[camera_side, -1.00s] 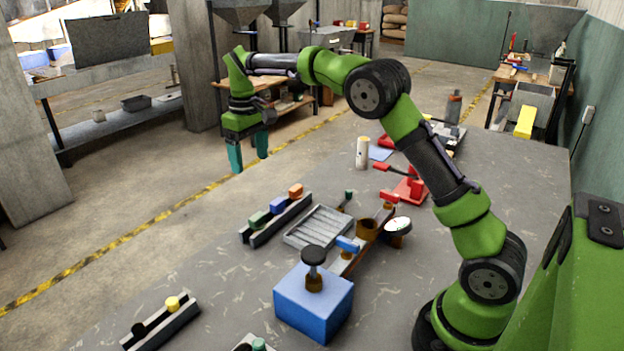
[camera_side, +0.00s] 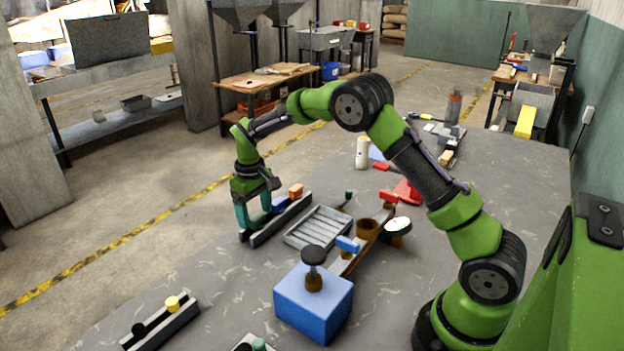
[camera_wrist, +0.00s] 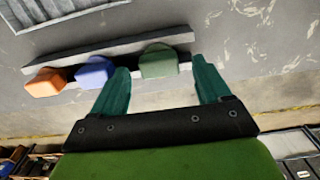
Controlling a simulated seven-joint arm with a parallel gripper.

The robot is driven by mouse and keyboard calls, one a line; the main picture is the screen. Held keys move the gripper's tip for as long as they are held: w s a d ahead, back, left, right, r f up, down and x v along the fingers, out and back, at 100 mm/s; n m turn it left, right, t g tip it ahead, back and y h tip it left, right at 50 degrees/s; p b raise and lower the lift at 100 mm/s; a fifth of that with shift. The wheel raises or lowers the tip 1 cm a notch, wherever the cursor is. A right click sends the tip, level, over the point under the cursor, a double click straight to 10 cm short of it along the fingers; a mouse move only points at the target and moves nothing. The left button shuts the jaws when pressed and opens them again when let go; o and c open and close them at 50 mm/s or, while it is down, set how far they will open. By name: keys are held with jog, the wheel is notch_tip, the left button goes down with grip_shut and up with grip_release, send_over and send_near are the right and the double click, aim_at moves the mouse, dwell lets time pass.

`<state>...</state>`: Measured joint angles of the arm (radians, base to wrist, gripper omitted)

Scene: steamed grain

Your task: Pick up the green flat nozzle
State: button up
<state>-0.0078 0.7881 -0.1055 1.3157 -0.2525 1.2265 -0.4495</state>
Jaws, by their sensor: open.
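The green flat nozzle (camera_wrist: 159,62) sits in a dark rack (camera_wrist: 110,46) beside a blue nozzle (camera_wrist: 95,71) and an orange nozzle (camera_wrist: 45,82), as the wrist view shows. My gripper (camera_wrist: 165,75) is open, with one teal finger on each side of the green nozzle in that view. In the side view my gripper (camera_side: 254,234) points down at the near-left end of the rack (camera_side: 285,222) and hides the green nozzle. The blue nozzle (camera_side: 279,204) and the orange nozzle (camera_side: 296,190) show behind it. I cannot tell whether the fingers touch the green nozzle.
A grey slatted tray (camera_side: 318,228) lies right of the rack. A blue box (camera_side: 313,303) with a black knob stands nearer. Another rack (camera_side: 165,325) holds a black and a yellow piece at the front left. Bare table lies between the two racks.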

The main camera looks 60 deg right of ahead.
jog(key=shift+f, duration=0.2)
jog(key=c, duration=1.2)
jog(key=shift+o, duration=0.2)
